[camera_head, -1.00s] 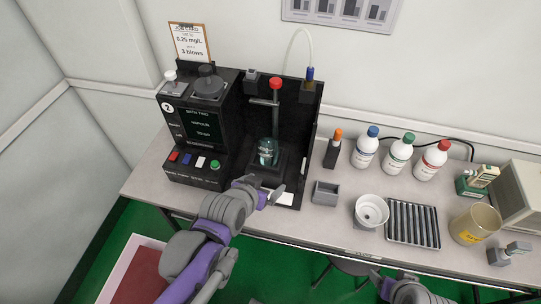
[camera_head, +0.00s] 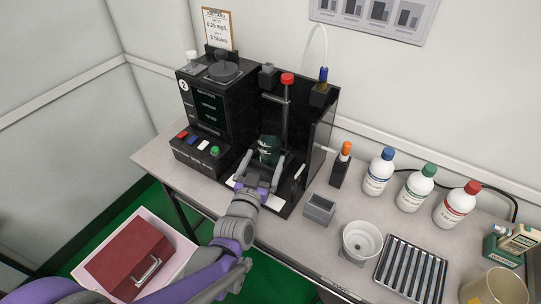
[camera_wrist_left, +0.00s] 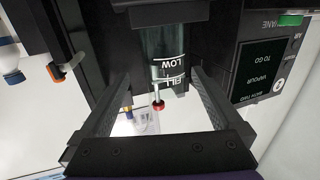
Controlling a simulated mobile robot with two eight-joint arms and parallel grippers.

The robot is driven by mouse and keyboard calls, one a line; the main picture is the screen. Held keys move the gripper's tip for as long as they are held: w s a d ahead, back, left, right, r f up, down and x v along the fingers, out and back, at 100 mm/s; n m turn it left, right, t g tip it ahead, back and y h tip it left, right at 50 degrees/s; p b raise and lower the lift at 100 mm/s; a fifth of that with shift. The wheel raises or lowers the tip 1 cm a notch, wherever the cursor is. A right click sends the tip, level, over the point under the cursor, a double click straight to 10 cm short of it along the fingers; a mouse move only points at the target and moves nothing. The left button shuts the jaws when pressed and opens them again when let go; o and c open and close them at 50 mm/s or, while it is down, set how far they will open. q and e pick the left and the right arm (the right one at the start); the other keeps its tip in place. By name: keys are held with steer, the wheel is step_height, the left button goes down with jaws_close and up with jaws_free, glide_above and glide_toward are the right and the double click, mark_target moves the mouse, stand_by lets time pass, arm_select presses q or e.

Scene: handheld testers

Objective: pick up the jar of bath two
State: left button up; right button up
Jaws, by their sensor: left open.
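The jar of bath two (camera_head: 268,150) is a dark, greenish glass cylinder standing upright in the bay of the black tester (camera_head: 209,125) marked 2. My left gripper (camera_head: 264,165) is open at the front of the bay, with one finger on each side of the jar. In the left wrist view the jar (camera_wrist_left: 166,45) shows white LOW and FILL marks and lies between the open fingers, toward their far ends. I cannot tell whether either finger touches it. My right gripper is out of view.
A red-topped rod (camera_head: 287,80) stands over the bay, and the tester's side wall (camera_head: 322,120) is close on the right. An orange-capped probe (camera_head: 341,165), a grey block (camera_head: 318,209), a white bowl (camera_head: 361,240) and several bottles stand further right.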

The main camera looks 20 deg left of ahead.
mark_target(266, 150)
arm_select(q)
steer(key=shift+w+a+f+y, duration=0.1)
steer(key=shift+a+y, duration=0.1)
steer(key=shift+y, duration=0.1)
steer(key=w, duration=0.2)
steer(key=w+a, duration=0.1)
steer(key=w, duration=0.1)
steer(key=shift+w, duration=0.35)
steer(key=w, duration=0.2)
steer(key=w+a, duration=0.1)
steer(key=w, duration=0.2)
steer(key=shift+w+f+b, duration=0.15)
steer(key=shift+w+b, duration=0.15)
steer(key=shift+w, duration=0.05)
jaws_close()
